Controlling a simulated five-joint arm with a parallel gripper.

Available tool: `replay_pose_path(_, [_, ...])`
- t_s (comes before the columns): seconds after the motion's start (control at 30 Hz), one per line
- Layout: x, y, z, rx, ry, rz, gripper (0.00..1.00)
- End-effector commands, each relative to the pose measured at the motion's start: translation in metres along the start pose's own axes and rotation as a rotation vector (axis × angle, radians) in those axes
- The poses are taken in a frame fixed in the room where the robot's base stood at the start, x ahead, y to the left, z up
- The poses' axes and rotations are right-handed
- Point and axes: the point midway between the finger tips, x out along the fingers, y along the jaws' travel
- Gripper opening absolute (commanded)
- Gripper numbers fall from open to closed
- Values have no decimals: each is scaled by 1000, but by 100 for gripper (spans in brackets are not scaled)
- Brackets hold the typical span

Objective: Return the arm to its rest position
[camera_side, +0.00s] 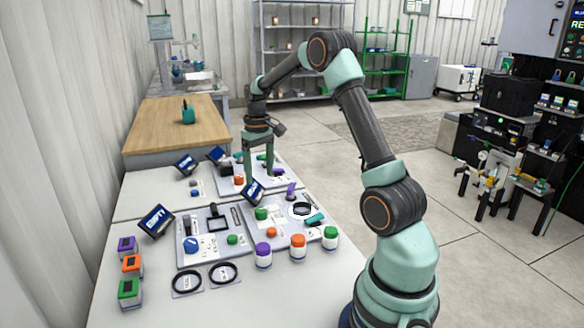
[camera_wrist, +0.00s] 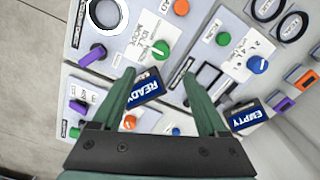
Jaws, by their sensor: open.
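My arm reaches up and over the white work table (camera_side: 110,262) from the right in the side view. My gripper (camera_side: 258,170) hangs with its fingers pointing down above the far panel on the table. In the wrist view my gripper (camera_wrist: 165,85) shows two dark green fingers spread apart, with nothing held between them. Below it are a screen reading READY (camera_wrist: 146,88) and a screen reading EMPTY (camera_wrist: 246,117). Whether the fingertips touch the panel cannot be told.
Grey panels with knobs fill the table. Purple, orange and green-topped jars (camera_side: 298,247) stand at the front right. Coloured blocks (camera_side: 130,264) stand at the left, and two black rings (camera_side: 187,281) lie in front. A wooden bench (camera_side: 165,128) stands behind.

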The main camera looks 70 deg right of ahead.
Motion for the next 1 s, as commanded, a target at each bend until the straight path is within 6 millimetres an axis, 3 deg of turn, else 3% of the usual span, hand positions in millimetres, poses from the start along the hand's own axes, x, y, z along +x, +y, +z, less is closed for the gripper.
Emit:
replay_pose_path(0.47, [-10,-7,2,-10,13,2,76])
replay_pose_path(0.67, [-49,-49,20,-70,87,11,76])
replay_pose_path(0.8, [-78,-85,45,-124,156,11,76])
replay_pose_path(1.0, [-105,-129,89,-199,253,-1,76])
